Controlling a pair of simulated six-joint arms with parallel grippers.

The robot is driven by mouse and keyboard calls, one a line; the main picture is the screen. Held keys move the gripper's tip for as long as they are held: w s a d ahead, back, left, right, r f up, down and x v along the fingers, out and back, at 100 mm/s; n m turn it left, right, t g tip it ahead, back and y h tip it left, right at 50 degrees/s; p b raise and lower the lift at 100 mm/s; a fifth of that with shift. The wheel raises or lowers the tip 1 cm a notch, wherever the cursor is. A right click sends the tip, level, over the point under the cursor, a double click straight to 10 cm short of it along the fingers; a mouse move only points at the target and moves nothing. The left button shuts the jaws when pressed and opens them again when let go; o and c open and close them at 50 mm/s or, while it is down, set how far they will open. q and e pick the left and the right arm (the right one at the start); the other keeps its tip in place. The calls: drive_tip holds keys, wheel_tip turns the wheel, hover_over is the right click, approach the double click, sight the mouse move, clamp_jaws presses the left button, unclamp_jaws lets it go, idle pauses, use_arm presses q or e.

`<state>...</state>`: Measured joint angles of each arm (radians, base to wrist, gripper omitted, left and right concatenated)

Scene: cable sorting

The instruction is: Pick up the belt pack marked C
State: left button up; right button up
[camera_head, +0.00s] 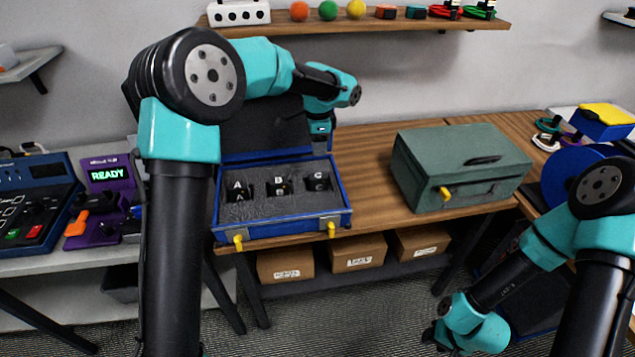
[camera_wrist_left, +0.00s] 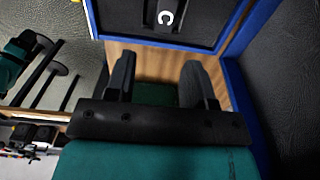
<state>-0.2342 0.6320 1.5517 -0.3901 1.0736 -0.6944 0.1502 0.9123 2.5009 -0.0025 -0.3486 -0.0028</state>
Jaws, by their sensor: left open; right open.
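The belt pack marked C (camera_head: 318,181) sits in the right slot of the grey foam in an open blue case (camera_head: 283,233). Its C label (camera_wrist_left: 165,18) shows at the top of the left wrist view. The belt packs marked A (camera_head: 239,190) and B (camera_head: 278,186) sit in the slots to its left. My left gripper (camera_head: 320,138) is above the back right part of the case; in the left wrist view its fingers (camera_wrist_left: 158,80) are apart with nothing between them, clear of pack C. My right gripper (camera_head: 430,335) hangs low at the lower right, empty, away from the case.
A closed green case (camera_head: 460,165) stands right of the blue case, with bare wooden table (camera_head: 370,190) between them. A purple device reading READY (camera_head: 107,175) is at the left. A wall shelf (camera_head: 400,28) holds coloured balls. Cardboard boxes (camera_head: 357,252) sit below.

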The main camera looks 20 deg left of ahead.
sight(319, 175)
use_arm(q)
drive_tip(key=shift+w+d+r, duration=0.1)
drive_tip(key=shift+w+r, duration=0.5)
drive_tip(key=shift+r, duration=0.2)
drive_tip(key=shift+f, duration=0.1)
wheel_tip(319, 175, down, 12)
drive_tip(key=shift+f, duration=0.1)
drive_tip(key=shift+f, duration=2.55)
drive_tip(key=c, duration=0.8)
